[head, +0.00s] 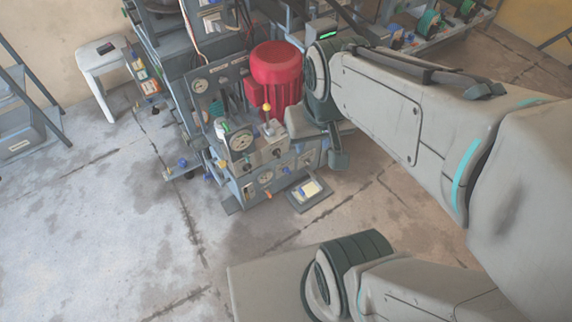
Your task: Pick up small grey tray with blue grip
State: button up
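A small dark grey tray (309,194) with a pale yellowish pad on it sits low at the front of the press, near the floor. A small blue spot shows at its left side, which may be the blue grip; it is too small to tell. My gripper (338,158) hangs at the end of my arm, above and a little right of the tray, beside the press front. It appears apart from the tray. Its fingers are too small and partly hidden to show whether they are open or shut.
The grey press (240,150) carries gauges, a yellow-knobbed lever (267,112) and a red motor (277,75). A small ledge with a blue part (182,163) juts out at its left. A white stool (101,65) stands at the back left. The front-left floor is clear.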

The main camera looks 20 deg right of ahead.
aim_at(307, 189)
jog(key=u, duration=0.25)
jog(key=k, duration=0.6)
jog(key=z, duration=0.55)
jog(key=i, duration=0.8)
jog(key=z, duration=3)
jog(key=k, duration=0.65)
jog(key=u, duration=1.7)
